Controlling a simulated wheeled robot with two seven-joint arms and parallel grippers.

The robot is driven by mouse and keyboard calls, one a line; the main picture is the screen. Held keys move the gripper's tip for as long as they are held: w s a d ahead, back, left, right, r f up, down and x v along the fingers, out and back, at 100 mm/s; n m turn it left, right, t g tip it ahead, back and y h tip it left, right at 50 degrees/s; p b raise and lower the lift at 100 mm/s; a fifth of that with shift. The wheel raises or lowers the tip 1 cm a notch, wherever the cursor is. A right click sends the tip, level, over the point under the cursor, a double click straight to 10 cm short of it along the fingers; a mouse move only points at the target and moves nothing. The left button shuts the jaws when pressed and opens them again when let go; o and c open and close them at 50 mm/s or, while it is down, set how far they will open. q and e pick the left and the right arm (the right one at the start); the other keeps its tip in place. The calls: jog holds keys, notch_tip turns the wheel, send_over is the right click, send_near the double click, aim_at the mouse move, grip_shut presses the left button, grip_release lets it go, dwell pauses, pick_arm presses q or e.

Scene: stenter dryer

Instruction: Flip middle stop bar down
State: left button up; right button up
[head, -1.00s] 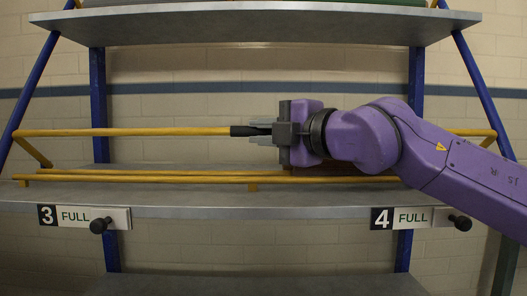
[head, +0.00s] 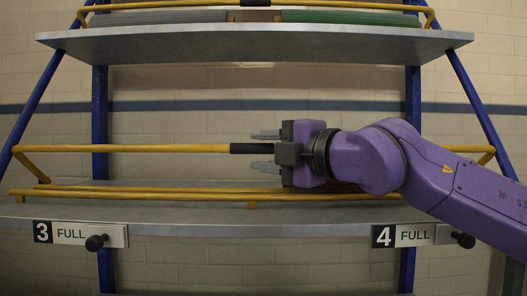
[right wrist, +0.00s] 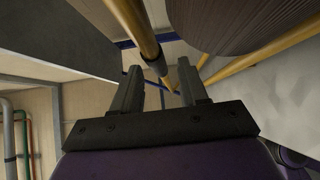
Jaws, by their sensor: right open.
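The middle stop bar (head: 130,148) is a yellow rail with a black grip sleeve (head: 250,148). It runs level above the middle shelf, held by angled end arms. My right gripper (head: 258,149) is open around the black sleeve, one finger above and one below, with visible gaps to both. In the right wrist view, the yellow bar (right wrist: 128,14) and its dark sleeve pass between the spread fingers of my right gripper (right wrist: 160,76). The bar right of the gripper is partly hidden by my right arm. My left gripper is not in view.
A fixed yellow rail (head: 110,192) runs low along the middle shelf (head: 180,222). The upper shelf (head: 250,40) holds grey and green rolls behind another yellow bar (head: 180,5). Number plates with black knobs (head: 95,243) sit on the front edge. Blue posts (head: 100,120) stand behind.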

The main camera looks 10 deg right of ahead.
jog(key=v, duration=1)
